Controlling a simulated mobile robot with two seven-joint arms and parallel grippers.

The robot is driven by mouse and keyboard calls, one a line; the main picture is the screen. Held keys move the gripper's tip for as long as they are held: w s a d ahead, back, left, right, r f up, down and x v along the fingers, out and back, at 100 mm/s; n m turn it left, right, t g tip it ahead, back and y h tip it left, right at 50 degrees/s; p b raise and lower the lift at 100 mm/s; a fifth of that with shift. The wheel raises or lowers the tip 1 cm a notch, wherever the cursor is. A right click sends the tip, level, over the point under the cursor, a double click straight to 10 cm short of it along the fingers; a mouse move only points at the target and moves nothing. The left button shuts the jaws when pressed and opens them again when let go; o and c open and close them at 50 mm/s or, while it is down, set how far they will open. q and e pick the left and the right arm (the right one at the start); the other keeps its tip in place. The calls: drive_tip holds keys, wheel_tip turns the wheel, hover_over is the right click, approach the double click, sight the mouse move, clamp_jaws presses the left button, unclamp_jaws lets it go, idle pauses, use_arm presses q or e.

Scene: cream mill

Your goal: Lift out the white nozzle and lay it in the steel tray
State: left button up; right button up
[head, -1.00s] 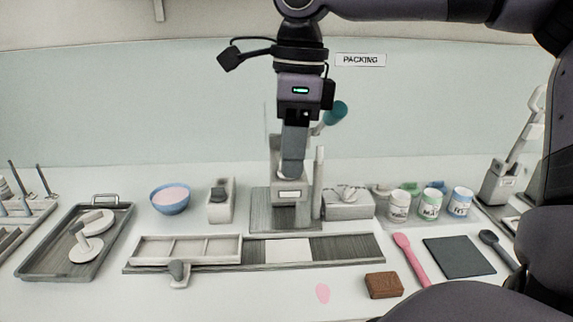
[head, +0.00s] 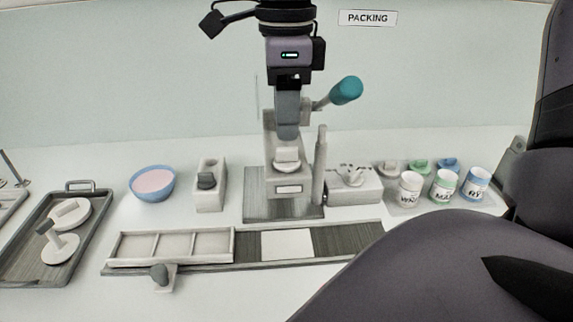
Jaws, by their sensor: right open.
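The white nozzle (head: 286,157) appears as a pale, rounded piece seated in the grey upright stand (head: 300,205) in the middle of the bench. My right gripper (head: 287,133) hangs pointing down just above it, open and empty, with its fingers seen nearly edge-on. A small gap shows between the fingertips and the nozzle. My left gripper is not in view.
A teal-knobbed lever (head: 345,91) and a pale post (head: 320,165) stand close right of the gripper. A divided frame (head: 170,260) lies on a long dark rail in front. A blue bowl (head: 152,183) and grey block (head: 209,190) stand between stand and tray.

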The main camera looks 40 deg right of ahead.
sight(284, 148)
wheel_tip(284, 148, down, 5)
drive_tip(key=shift+w+r+p, duration=0.1)
drive_tip(key=shift+w+p, duration=0.05)
drive_tip(key=shift+p, duration=0.3)
clamp_jaws()
drive_tip(key=shift+r, duration=0.1)
wheel_tip(284, 148, up, 20)
idle(0.5)
drive_tip(key=shift+a, duration=0.1)
